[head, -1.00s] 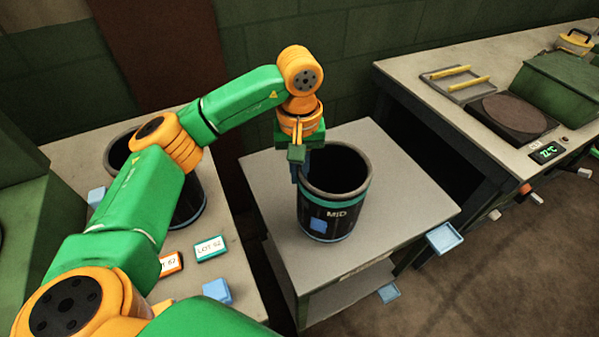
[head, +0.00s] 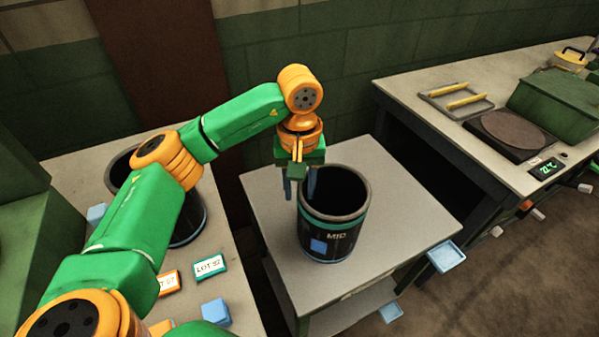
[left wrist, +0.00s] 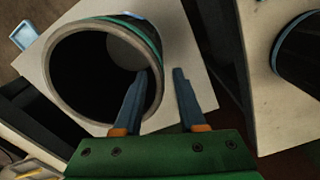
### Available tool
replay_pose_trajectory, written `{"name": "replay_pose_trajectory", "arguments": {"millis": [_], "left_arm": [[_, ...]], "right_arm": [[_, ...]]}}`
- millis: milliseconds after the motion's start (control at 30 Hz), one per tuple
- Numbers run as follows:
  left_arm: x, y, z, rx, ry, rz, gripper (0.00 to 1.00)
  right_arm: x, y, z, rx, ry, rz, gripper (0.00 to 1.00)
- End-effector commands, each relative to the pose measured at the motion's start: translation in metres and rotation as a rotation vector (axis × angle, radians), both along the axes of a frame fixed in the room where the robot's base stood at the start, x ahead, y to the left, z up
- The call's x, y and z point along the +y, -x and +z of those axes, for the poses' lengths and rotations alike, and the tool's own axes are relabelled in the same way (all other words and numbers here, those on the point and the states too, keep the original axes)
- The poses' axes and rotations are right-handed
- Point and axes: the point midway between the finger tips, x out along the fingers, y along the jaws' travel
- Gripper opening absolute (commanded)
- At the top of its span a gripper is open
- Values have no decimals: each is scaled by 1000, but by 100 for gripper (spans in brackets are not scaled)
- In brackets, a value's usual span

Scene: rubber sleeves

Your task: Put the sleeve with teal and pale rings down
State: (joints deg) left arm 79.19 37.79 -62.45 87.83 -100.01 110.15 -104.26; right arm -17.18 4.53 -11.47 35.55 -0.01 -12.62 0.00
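The sleeve with teal and pale rings (head: 345,240) is a black open cylinder marked MID, with a teal band near the top and a pale blue band at the foot. It stands upright on the small grey table (head: 415,215). It also shows in the left wrist view (left wrist: 62,42). My left gripper (head: 300,190) is open at the sleeve's left rim. In the left wrist view its fingers (left wrist: 160,85) are spread, one over the mouth and one outside the wall. Contact with the wall cannot be told. My right gripper is out of view.
Another dark sleeve (head: 190,220) stands on the left bench, partly behind my arm, near lot tags (head: 210,267) and a blue block (head: 215,312). A right bench (head: 410,83) holds a dark round plate (head: 510,130) and a green box. The small table is clear right of the sleeve.

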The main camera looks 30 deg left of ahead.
Motion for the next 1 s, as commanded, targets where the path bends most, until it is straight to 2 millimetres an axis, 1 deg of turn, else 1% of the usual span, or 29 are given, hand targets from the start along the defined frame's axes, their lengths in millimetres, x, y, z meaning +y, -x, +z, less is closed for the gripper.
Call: {"name": "replay_pose_trajectory", "arguments": {"millis": [67,100,167,200,233,333,400,533,900,967,1000], "left_arm": [[0,-1,18,-6,1,-1,40],[0,-1,31,-6,1,0,40],[0,-1,48,-7,1,1,40],[0,-1,61,-6,0,0,40],[0,-1,69,-5,-1,0,40],[0,0,91,-4,0,0,40],[0,0,100,-2,0,-1,40],[0,0,107,0,1,0,40],[0,0,106,0,1,-1,40],[0,0,109,0,1,-1,40],[0,1,115,0,1,-1,40]], "right_arm": [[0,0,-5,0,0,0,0],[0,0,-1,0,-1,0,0],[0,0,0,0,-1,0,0],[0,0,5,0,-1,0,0],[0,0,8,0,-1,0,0],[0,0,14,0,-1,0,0],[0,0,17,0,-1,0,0],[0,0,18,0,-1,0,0],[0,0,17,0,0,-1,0],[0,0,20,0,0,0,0],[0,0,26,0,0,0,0]]}}
